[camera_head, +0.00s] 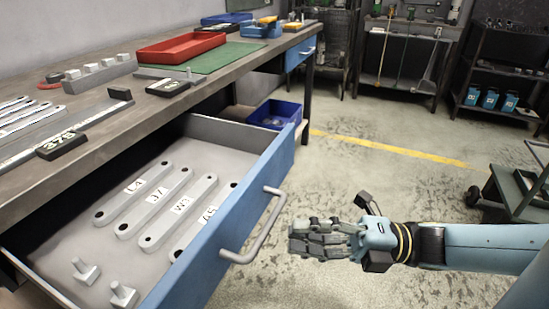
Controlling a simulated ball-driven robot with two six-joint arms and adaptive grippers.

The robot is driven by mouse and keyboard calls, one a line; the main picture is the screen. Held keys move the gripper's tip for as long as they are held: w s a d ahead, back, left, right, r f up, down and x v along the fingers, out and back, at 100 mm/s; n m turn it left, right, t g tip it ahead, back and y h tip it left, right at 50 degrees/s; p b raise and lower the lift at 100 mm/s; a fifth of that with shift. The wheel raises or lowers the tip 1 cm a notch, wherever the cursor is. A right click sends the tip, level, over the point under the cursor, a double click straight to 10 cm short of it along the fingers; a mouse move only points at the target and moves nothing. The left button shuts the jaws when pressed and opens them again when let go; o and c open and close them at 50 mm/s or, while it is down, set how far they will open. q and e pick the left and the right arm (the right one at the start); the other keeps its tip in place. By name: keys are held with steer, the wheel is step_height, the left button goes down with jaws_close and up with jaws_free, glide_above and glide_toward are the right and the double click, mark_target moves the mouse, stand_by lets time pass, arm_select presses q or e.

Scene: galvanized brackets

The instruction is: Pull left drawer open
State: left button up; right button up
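A drawer with a blue front (222,243) is pulled well out from under the workbench, at the lower left. Its silver bar handle (264,232) faces right. Inside lie several grey flat brackets (158,203) with white labels and two small metal pieces (122,294) near the front corner. My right gripper (297,240) is just to the right of the handle, apart from it in the picture, with nothing visible in it. Its fingers overlap in this view, so its opening is unclear. My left gripper is not in view.
The workbench (150,108) carries a red tray (182,47), a green mat (215,57) and metal parts. A second blue drawer (300,53) farther along is shut. A blue bin (275,113) is behind the open drawer. A cart (520,190) stands at right; the floor between is clear.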

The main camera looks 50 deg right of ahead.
steer(key=v, duration=0.5)
steer(key=shift+s+d, duration=0.15)
steer(key=shift+s, duration=0.05)
steer(key=shift+w, duration=0.1)
steer(key=w+d+f+m+t+h, duration=0.1)
steer(key=w+f+m+h, duration=0.2)
steer(key=f+m+h, duration=0.3)
steer(key=w+d+f+m+t+h, duration=0.1)
steer(key=w+f+m+h, duration=0.2)
steer(key=f, duration=0.5)
steer(key=s+f+m+g+h, duration=0.45)
steer(key=f+m, duration=0.35)
steer(key=f, duration=0.6)
steer(key=s+a+f+m+g, duration=0.1)
steer(key=s+f+m+g, duration=0.2)
steer(key=s, duration=0.5)
steer(key=s+a+f+m+g, duration=0.1)
steer(key=s+f+m+g, duration=0.2)
steer(key=s+f, duration=0.3)
steer(key=s+a+f+m+g+h, duration=0.1)
steer(key=s+f+m+g, duration=0.3)
steer(key=s, duration=0.7)
steer(key=shift+f+g, duration=0.2)
steer(key=shift+g, duration=0.65)
